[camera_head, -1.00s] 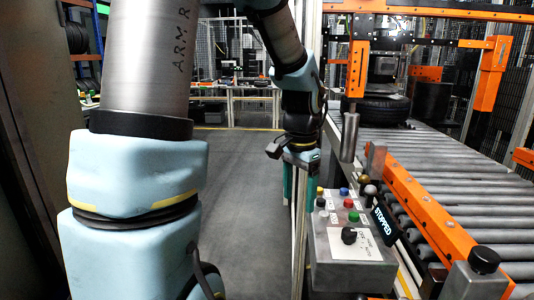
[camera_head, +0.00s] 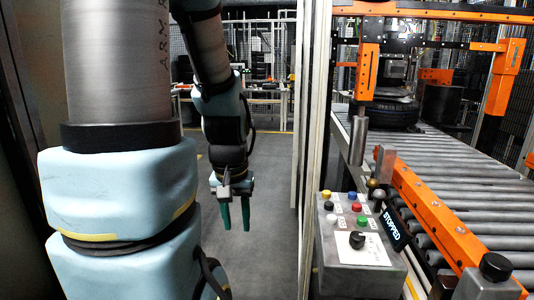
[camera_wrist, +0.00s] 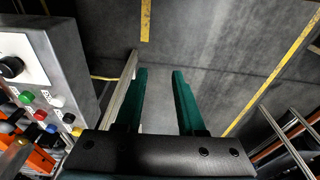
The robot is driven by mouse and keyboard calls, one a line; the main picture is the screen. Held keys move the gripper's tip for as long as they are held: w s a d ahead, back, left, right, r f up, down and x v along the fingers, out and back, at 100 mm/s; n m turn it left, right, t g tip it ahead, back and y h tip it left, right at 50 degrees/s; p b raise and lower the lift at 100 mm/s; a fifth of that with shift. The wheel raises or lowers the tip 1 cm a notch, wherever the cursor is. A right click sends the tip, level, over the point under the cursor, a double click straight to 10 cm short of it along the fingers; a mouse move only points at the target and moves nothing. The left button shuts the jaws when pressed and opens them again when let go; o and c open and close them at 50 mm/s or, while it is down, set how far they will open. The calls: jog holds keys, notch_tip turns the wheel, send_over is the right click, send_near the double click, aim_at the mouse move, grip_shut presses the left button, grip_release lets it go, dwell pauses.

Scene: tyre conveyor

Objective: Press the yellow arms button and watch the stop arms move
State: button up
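The yellow button (camera_head: 326,194) is at the back left corner of the grey control box (camera_head: 358,278). It also shows in the wrist view (camera_wrist: 77,132), left of the fingers. My gripper (camera_head: 236,226) hangs over the floor, left of the box and of the upright posts, with its green fingers pointing down. In the wrist view my gripper (camera_wrist: 160,72) has its fingers apart with nothing between them. A tyre (camera_head: 384,112) sits at the far end of the roller conveyor (camera_head: 450,160). I cannot tell for sure which parts are the stop arms.
Black, red, blue, white and green buttons and a black knob (camera_head: 357,240) share the box. A sign (camera_head: 391,226) reads STOPPED. Upright posts (camera_head: 315,120) stand between my gripper and the box. An orange rail (camera_head: 430,213) edges the conveyor. The aisle floor (camera_head: 272,200) is clear.

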grip_shut()
dwell(1.2)
